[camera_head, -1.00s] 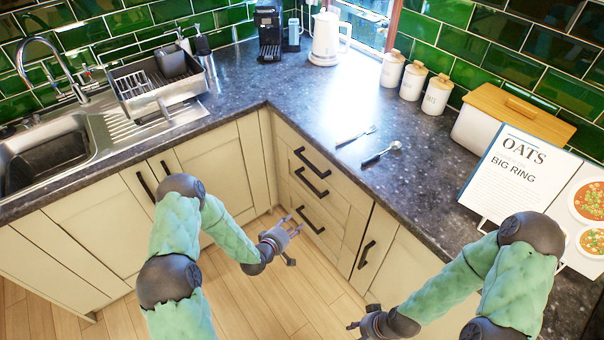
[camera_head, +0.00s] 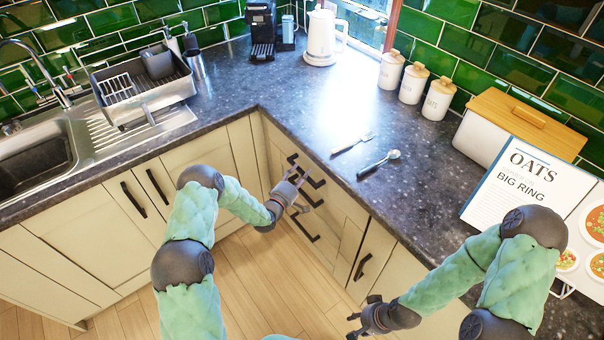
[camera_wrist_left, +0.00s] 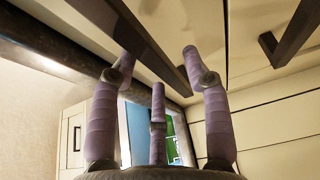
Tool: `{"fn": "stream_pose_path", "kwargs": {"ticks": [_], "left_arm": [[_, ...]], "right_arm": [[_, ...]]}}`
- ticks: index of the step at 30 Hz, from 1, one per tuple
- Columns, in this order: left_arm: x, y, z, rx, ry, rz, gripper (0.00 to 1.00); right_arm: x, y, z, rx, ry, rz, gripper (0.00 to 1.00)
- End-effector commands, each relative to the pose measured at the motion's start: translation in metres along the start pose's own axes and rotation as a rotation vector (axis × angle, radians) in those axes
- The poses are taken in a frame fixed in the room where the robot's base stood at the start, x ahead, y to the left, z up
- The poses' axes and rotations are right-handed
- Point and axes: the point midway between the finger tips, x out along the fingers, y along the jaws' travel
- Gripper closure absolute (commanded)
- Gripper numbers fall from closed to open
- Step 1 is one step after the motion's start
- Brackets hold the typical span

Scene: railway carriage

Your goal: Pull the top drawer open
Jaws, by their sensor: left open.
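The top drawer (camera_head: 277,141) is a cream front just under the worktop edge, and it looks shut. Its black bar handle (camera_head: 314,181) is partly hidden behind my left gripper (camera_head: 297,180) in the head view. In the left wrist view the top handle (camera_wrist_left: 147,40) runs between the spread fingertips of my left gripper (camera_wrist_left: 159,66). The fingers are open around or close to the bar; I cannot tell whether they touch it. My right gripper (camera_head: 357,318) is open and empty, low in front of the cabinets.
The lower handle (camera_head: 304,229) is below, and another handle (camera_wrist_left: 290,35) lies beside the top one in the wrist view. The wooden floor (camera_head: 250,285) is clear.

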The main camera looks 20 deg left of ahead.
Motion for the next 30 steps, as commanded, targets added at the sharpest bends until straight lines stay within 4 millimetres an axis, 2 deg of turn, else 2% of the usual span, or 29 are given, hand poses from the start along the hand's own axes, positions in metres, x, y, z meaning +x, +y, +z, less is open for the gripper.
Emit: {"fn": "stream_pose_path", "kwargs": {"ticks": [6,14,15,20,30], "left_arm": [[0.015,0.0,0.0,0.0,0.0,0.0,0.52],[0.016,0.0,0.0,0.0,0.0,-0.001,0.52],[0.016,0.0,0.0,0.0,0.0,-0.001,0.55],[0.016,0.0,0.0,0.0,0.0,-0.001,1.0],[0.011,0.0,-0.002,-0.001,0.0,-0.001,1.0]], "right_arm": [[0.003,0.001,0.0,0.0,0.001,0.0,0.6],[0.003,0.001,-0.001,0.0,0.001,0.0,0.6],[0.003,0.001,-0.001,0.0,0.001,0.0,0.6],[0.003,0.001,-0.001,0.0,0.001,0.0,0.6],[0.003,0.001,0.0,0.0,0.001,0.0,0.6]]}}
